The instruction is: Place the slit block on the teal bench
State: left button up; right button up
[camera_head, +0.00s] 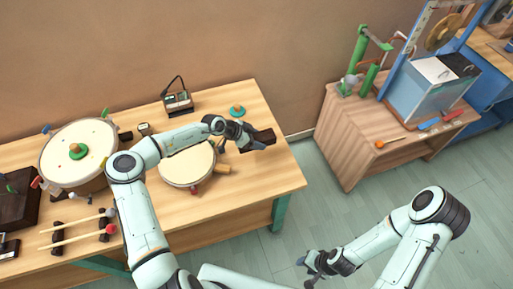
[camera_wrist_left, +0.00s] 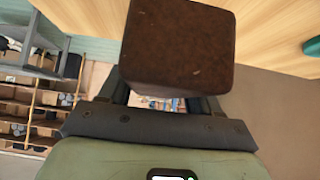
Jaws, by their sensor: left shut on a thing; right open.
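The slit block (camera_head: 258,141) is a dark brown block held at the right part of the teal bench (camera_head: 272,190), a wooden-topped table with teal legs. My left gripper (camera_head: 245,138) is shut on the slit block. In the left wrist view the block (camera_wrist_left: 178,45) fills the top middle, between the fingers, with the wooden top behind it. I cannot tell whether its underside touches the bench top. My right gripper (camera_head: 314,267) is open and empty, over the floor in front of the bench.
A tambourine-like drum (camera_head: 187,168) lies left of the block. A larger drum (camera_head: 78,152), two mallets (camera_head: 78,225), a small dark-framed object (camera_head: 178,103) and a teal disc with an orange knob (camera_head: 237,111) are also on the bench. A second wooden table (camera_head: 350,130) stands right, across a floor gap.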

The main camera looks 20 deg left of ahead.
aim_at(256, 153)
pick_arm(q)
jog(key=shift+w+f, duration=0.1)
jog(key=shift+f, duration=2.95)
jog(key=shift+f, duration=0.15)
jog(key=o, duration=1.2)
jog(key=shift+a+r, duration=0.15)
jog(key=shift+r, duration=0.1)
jog(key=v, duration=1.1)
jog(key=shift+s+r, duration=0.25)
jog(key=shift+s, duration=0.05)
jog(key=shift+a, duration=0.15)
